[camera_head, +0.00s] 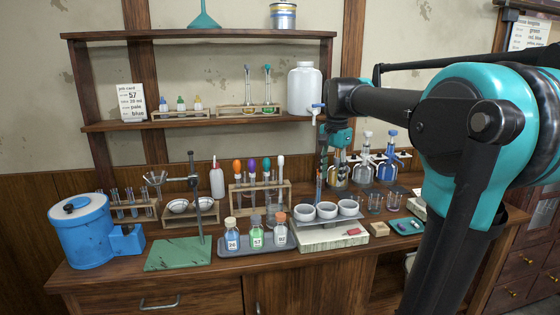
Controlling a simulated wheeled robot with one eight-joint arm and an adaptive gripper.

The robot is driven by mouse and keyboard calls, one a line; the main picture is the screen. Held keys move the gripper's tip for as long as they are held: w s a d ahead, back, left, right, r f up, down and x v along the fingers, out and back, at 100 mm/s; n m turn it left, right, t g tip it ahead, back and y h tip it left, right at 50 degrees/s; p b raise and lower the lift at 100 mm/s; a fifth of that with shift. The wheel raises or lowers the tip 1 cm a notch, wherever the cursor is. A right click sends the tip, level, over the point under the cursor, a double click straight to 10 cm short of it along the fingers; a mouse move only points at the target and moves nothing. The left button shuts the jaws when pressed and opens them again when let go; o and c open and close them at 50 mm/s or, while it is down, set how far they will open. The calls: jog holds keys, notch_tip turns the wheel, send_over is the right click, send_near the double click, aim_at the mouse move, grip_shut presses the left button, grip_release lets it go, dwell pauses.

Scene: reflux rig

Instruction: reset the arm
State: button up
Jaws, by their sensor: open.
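My arm comes in from the right, teal and black, and reaches across the right half of the view. My gripper (330,180) hangs downward from the wrist, above and behind the tray of white bowls (327,210) on the bench. It is open. I see nothing held in it. Its fingertips are small, dark and partly lost against the glassware behind, so I cannot tell how close they are to it. My forearm hides part of the wall and the right end of the bench.
The wooden bench (215,274) holds a blue drum (82,235), a clamp stand (199,215), a dropper rack (259,194) and three labelled bottles on a grey tray (285,239). Flasks and beakers (374,203) stand near the gripper. A shelf (200,122) carries a white jug (304,90).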

jog(key=s+d+f+n+t, duration=0.1)
jog(key=s+f+n, duration=0.3)
jog(key=s+f, duration=0.6)
jog(key=s+d+f+n+t, duration=0.2)
jog(key=s+f+n, duration=0.3)
jog(key=s+f, duration=0.5)
notch_tip(320, 180, down, 9)
jog(key=shift+s+r+n, duration=0.1)
jog(key=shift+s+n, duration=0.1)
jog(key=shift+n, duration=0.1)
